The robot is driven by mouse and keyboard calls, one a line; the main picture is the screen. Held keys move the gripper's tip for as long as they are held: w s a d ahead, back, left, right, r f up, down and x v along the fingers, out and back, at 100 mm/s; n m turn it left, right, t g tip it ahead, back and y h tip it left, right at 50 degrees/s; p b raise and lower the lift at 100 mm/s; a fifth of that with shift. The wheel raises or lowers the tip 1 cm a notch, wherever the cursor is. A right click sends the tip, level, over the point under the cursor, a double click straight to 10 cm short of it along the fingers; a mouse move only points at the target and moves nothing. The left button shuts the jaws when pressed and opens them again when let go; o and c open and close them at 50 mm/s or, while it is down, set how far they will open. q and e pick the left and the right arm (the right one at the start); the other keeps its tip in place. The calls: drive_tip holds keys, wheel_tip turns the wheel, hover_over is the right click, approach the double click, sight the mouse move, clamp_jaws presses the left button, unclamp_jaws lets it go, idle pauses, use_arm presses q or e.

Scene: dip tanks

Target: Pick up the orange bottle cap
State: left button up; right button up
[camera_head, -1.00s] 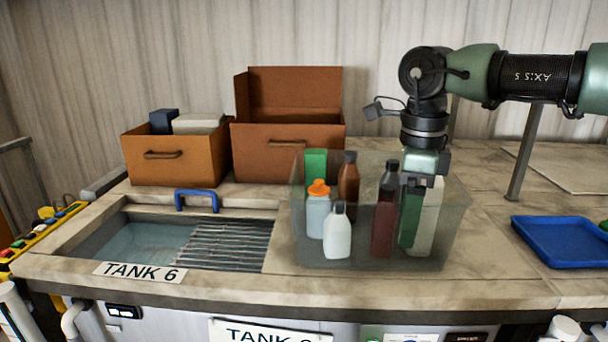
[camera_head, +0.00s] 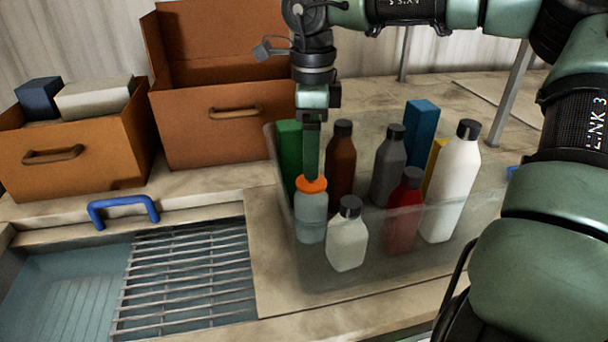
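The orange bottle cap (camera_head: 312,185) sits on a pale grey-blue bottle (camera_head: 311,217) standing upright at the left side of a clear bin (camera_head: 274,205). My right gripper (camera_head: 311,172) points straight down over the cap. Its fingers overlap the top of the cap and hide its tip. The fingers are seen edge-on, so I cannot tell whether they are open or closed on it. My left gripper is not in view.
Several other bottles and boxes crowd the bin, including a white bottle (camera_head: 347,238), a brown bottle (camera_head: 341,166) and a green box (camera_head: 289,150). A tank with a metal grate (camera_head: 190,275) lies to the left. Orange boxes (camera_head: 85,170) stand behind it.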

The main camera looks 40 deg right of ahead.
drive_tip(key=shift+s+f, duration=0.25)
drive_tip(key=shift+f, duration=0.15)
wheel_tip(320, 180, down, 4)
drive_tip(key=shift+w+r+p, duration=0.1)
drive_tip(key=shift+r+p, duration=0.05)
drive_tip(key=shift+p, duration=1.05)
drive_tip(key=shift+w+d+f, duration=0.1)
drive_tip(key=shift+w+f, duration=0.1)
drive_tip(key=shift+f, duration=0.35)
drive_tip(key=shift+s, duration=0.15)
drive_tip(key=c, duration=1.4)
